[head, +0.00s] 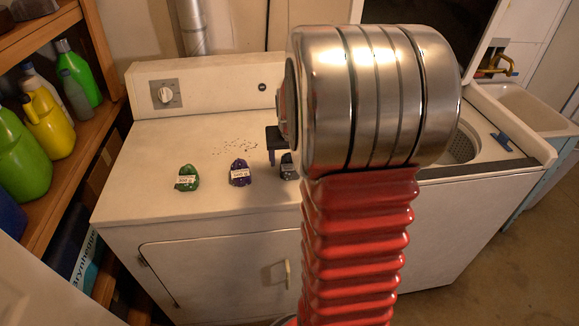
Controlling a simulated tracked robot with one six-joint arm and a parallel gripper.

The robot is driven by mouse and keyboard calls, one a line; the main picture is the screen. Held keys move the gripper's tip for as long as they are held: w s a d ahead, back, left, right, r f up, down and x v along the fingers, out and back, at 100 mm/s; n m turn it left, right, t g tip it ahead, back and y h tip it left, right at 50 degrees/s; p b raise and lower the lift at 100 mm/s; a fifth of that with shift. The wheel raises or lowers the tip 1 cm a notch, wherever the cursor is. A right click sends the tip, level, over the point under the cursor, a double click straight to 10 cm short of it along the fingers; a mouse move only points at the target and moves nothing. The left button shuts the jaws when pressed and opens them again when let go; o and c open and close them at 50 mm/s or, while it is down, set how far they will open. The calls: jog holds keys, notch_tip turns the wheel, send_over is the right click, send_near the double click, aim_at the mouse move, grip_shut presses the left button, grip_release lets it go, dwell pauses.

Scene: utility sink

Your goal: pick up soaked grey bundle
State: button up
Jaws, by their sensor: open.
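A dark grey bundle (288,171) with a pale label sits on the white dryer top, partly hidden by my arm and gripper. A green bundle (187,178) and a purple bundle (240,173), each with a white label, stand to its left in a loose row. My gripper (278,151) shows only in part, as dark pieces left of my metal wrist. It is open and appears just above or behind the grey bundle. I cannot tell whether they touch.
The dryer (140,205) has a raised control panel (210,85) at its back. Dark specks dot its top. A washer (480,150) with an open lid stands at right, and a sink (525,105) beyond. Shelves at left hold several bottles (45,120). The dryer top's left side is clear.

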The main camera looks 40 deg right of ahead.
jog(key=shift+c, duration=0.3)
jog(key=c, duration=1.5)
